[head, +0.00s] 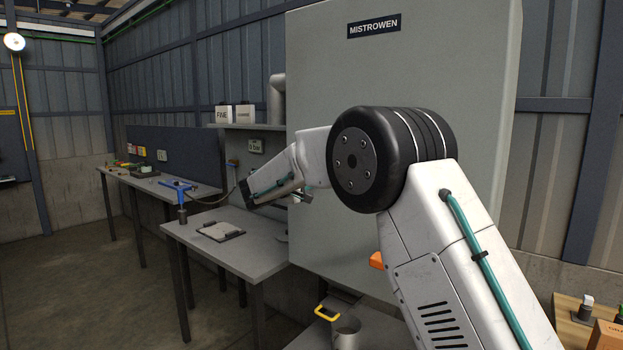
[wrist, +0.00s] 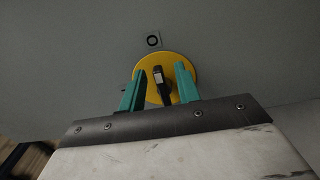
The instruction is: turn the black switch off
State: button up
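The black switch (wrist: 160,85) is a narrow handle on a round yellow plate (wrist: 179,59), fixed to a grey surface in the wrist view. The handle stands nearly upright in the picture, with a pale mark near its upper end. My gripper (wrist: 157,78) is open, with one teal finger on each side of the handle. A gap shows between the handle and the left finger; the right finger is closer, and I cannot tell if it touches. In the head view the switch is not visible, and the fingers cannot be made out clearly.
A small square label with a ring mark (wrist: 153,41) is above the plate. A large grey cabinet (head: 452,60) marked MISTROWEN stands beside my arm. Left of it is a grey workbench (head: 262,252) with a clipboard (head: 220,232) and a blue clamp-like tool (head: 178,186). Open floor lies at left.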

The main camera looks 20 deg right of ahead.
jog(key=v, duration=0.7)
jog(key=shift+s+a, duration=0.2)
jog(key=s+d+m+g+y, duration=0.1)
jog(key=s+d+g+y, duration=0.15)
jog(key=s+d, duration=0.45)
jog(key=s+d+m+g+y, duration=0.1)
jog(key=s+d+m+g, duration=0.15)
jog(key=s, duration=0.85)
jog(key=s+d+m+g+y, duration=0.1)
jog(key=s+d+g+y, duration=0.3)
jog(key=s, duration=0.6)
jog(key=s+a+f+y, duration=0.1)
jog(key=s+f, duration=0.3)
jog(key=s, duration=0.4)
jog(key=s+a+f+m+y, duration=0.1)
jog(key=s+a+f+y, duration=0.1)
jog(key=s, duration=0.7)
jog(key=s+a+f+m+y, duration=0.1)
jog(key=s+f+y, duration=0.3)
jog(key=s, duration=0.5)
jog(key=shift+s+a+f, duration=0.25)
jog(key=shift+a+f, duration=0.35)
jog(key=shift+f, duration=0.35)
